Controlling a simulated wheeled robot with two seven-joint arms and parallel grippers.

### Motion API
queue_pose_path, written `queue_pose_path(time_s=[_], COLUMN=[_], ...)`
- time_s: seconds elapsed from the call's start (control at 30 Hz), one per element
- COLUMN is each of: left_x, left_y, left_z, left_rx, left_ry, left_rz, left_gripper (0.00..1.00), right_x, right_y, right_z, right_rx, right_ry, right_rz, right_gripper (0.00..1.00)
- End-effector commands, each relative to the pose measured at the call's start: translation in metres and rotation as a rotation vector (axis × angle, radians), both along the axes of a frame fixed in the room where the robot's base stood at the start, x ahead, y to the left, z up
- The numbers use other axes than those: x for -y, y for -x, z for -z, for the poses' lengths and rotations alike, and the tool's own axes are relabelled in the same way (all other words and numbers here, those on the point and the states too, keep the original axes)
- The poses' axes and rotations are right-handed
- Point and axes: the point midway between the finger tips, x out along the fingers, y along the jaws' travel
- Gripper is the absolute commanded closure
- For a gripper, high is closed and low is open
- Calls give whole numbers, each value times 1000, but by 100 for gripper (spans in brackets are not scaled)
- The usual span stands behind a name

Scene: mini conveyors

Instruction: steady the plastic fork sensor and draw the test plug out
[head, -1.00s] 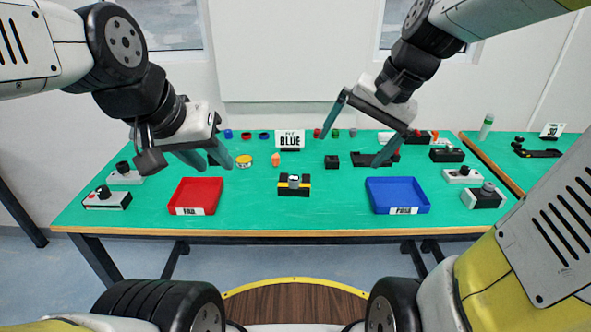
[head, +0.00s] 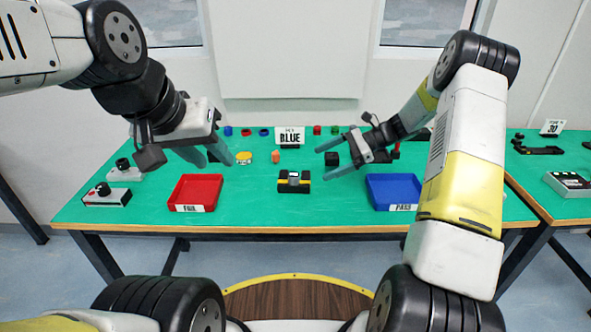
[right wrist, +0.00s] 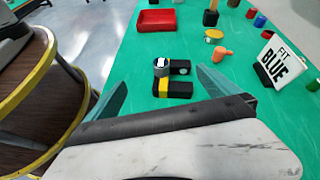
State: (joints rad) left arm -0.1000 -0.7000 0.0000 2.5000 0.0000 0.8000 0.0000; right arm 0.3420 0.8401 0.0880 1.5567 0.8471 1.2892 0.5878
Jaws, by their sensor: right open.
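The fork sensor (head: 294,188), black with yellow bands, stands on the green table between the trays. The right wrist view shows its forked black body (right wrist: 180,90) with a grey, white-topped round piece (right wrist: 161,66) at one end, which looks like the test plug. My right gripper (head: 324,164) is open and empty, above and to the right of the sensor. In the right wrist view its fingers (right wrist: 161,78) appear on either side of the sensor, apart from it. My left gripper (head: 215,159) is open and empty over the table, left of the sensor, behind the red tray.
A red FAIL tray (head: 175,193) is left of the sensor and a blue PASS tray (head: 374,197) right. The table before the sensor is clear.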

Motion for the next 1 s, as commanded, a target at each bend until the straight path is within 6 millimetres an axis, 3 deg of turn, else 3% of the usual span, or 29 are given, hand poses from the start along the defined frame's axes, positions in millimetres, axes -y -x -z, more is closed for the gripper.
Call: queue_pose_path(time_s=[0.03, 0.2, 0.47, 1.0], left_x=[0, 0, 0, 0], left_y=[0, 0, 0, 0], left_z=[0, 0, 0, 0], left_rx=[0, 0, 0, 0], left_ry=[0, 0, 0, 0], left_rz=[0, 0, 0, 0], left_gripper=[64, 64, 64, 64], right_x=[2, 6, 1, -67], right_y=[-6, -19, -24, -24], right_z=[15, 45, 59, 80], right_rx=[-42, -129, -168, -167], right_ry=[-38, -125, -166, -164], right_rz=[29, 97, 127, 125], right_gripper=[0, 0, 0, 0])
